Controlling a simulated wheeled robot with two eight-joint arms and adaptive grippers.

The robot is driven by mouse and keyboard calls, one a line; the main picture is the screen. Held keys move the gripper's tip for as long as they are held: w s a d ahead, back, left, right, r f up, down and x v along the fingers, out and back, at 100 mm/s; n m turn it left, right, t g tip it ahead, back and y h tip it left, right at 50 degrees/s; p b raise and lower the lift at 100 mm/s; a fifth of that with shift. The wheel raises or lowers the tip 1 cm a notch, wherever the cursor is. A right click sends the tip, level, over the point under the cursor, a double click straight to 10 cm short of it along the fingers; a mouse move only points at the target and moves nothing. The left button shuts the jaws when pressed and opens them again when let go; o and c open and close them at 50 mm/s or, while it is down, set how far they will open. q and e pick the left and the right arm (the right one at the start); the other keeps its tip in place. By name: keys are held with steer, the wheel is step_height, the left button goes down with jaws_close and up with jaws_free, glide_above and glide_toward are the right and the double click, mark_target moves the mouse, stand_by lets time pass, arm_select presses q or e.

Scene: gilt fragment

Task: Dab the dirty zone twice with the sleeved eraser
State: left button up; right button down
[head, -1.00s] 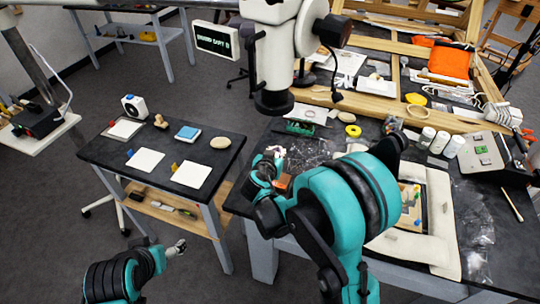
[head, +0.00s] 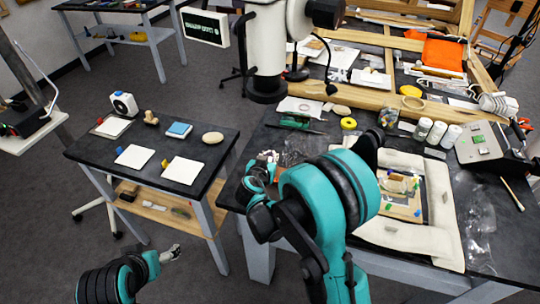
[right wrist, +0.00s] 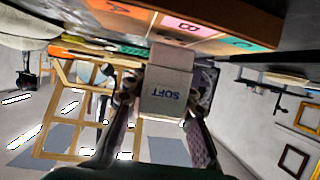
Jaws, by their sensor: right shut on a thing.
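My right gripper (head: 268,158) is over the left part of the dark work table. In the right wrist view it is shut on a pale block-shaped eraser (right wrist: 168,95) in a sleeve printed SOFT. Close to the eraser in that view is a brown-edged board (right wrist: 225,12) with lettered orange, pink and green areas; I cannot tell whether they touch. In the head view a painted fragment (head: 404,208) lies inside white padding, partly behind my right arm. I cannot make out which zone is dirty. My left gripper (head: 172,252) is low, left of the work table; its jaw opening is unclear.
A side table (head: 150,185) holds white pads, a blue block and small items. On the work table are a yellow ring (head: 348,123), several white jars (head: 437,131) and a grey device (head: 482,142). Wooden beams (head: 380,102) cross its back.

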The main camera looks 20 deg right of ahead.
steer(key=shift+s+f+b, duration=0.1)
steer(key=shift+f+b, duration=0.45)
steer(key=shift+b, duration=0.15)
stand_by(2.0)
steer(key=shift+r, duration=0.1)
step_height(320, 180, up, 7)
steer(key=p, duration=0.5)
steer(key=shift+f, duration=0.25)
step_height(320, 180, down, 6)
steer(key=b, duration=0.5)
steer(key=shift+r, duration=0.15)
steer(key=shift+f+b, duration=0.45)
steer(key=shift+b, duration=0.25)
stand_by(2.2)
